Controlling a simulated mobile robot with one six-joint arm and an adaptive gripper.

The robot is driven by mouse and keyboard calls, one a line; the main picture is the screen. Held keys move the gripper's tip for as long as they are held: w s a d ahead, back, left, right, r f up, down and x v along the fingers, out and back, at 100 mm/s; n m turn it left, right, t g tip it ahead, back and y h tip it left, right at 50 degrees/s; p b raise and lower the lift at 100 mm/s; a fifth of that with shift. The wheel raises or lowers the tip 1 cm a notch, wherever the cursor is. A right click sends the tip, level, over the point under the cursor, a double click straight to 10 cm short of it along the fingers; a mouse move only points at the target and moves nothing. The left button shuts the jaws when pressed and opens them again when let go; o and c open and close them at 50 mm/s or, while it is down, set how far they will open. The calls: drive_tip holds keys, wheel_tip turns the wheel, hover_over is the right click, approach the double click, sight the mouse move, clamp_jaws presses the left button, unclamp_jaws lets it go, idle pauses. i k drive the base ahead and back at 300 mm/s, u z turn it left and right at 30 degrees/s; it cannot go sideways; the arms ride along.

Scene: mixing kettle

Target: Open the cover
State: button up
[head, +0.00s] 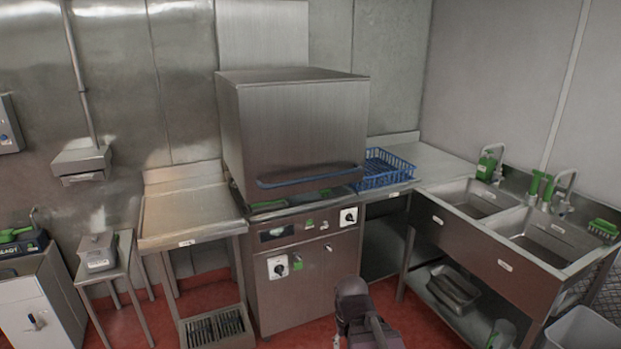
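No mixing kettle shows in the head view. The large lid-like thing here is a box-shaped steel hood (296,128) on a dishwashing machine (310,270), at the centre. It sits low over the machine, with a narrow gap at its lower front edge where bits of green show. A blue handle bar (310,177) runs along the hood's lower front. A dark part of my arm shows at the bottom centre, in front of the machine and well apart from the handle. My gripper's fingers cannot be made out.
A steel side table (190,215) stands left of the machine. A blue rack (385,168) sits on the counter to the right, beside a double sink (545,235). A small stand (112,275) is further left. Red floor shows between the units.

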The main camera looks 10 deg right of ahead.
sight(287, 131)
drive_tip(key=i, duration=0.95)
drive_tip(key=z, duration=0.05)
